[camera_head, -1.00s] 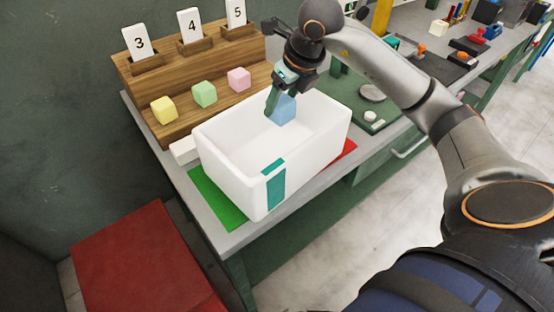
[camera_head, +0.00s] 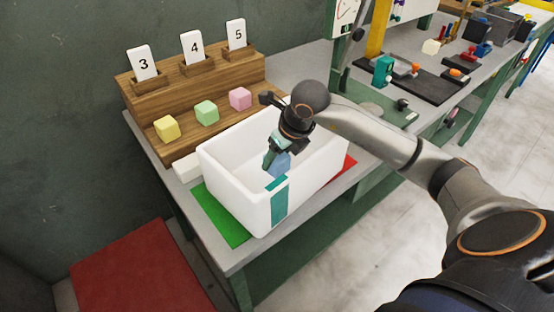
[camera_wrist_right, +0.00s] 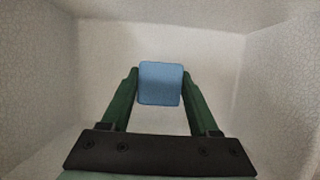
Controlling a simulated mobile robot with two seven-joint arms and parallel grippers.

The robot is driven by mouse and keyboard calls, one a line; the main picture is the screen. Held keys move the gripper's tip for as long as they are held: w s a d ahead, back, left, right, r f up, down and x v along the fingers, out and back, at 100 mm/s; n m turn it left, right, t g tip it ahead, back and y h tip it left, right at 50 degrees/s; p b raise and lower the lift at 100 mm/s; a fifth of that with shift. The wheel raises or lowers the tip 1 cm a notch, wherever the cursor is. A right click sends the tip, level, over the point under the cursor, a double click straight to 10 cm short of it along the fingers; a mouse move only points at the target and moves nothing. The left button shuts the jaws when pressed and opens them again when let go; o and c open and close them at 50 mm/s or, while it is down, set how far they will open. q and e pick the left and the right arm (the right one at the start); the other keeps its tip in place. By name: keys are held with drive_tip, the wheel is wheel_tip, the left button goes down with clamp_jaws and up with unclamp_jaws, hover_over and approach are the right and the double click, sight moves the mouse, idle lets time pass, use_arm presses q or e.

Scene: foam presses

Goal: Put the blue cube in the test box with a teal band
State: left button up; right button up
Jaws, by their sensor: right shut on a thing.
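The blue cube (camera_head: 279,163) is held between the two green fingers of my right gripper (camera_head: 272,156), inside the white test box with a teal band. The box (camera_head: 235,190) stands on the bench, and its teal band (camera_head: 279,200) is on the near side. In the right wrist view the cube (camera_wrist_right: 161,83) sits between the fingertips of my right gripper (camera_wrist_right: 160,88), with pale box walls around it. Whether the cube touches the box floor cannot be told. My left gripper is not in view.
A wooden stepped rack (camera_head: 190,85) behind the box holds yellow (camera_head: 167,129), green (camera_head: 207,112) and pink (camera_head: 240,98) cubes below cards 3, 4 and 5. A green mat (camera_head: 220,217) and a red mat (camera_head: 340,172) show beside the box. Tools lie farther right.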

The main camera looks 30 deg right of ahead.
drive_tip(key=shift+f, duration=0.7)
drive_tip(key=shift+f, duration=0.15)
drive_tip(key=o, duration=1.3)
drive_tip(key=shift+r, duration=0.35)
drive_tip(key=v, duration=1.1)
drive_tip(key=shift+s+r, duration=0.25)
drive_tip(key=shift+r, duration=0.05)
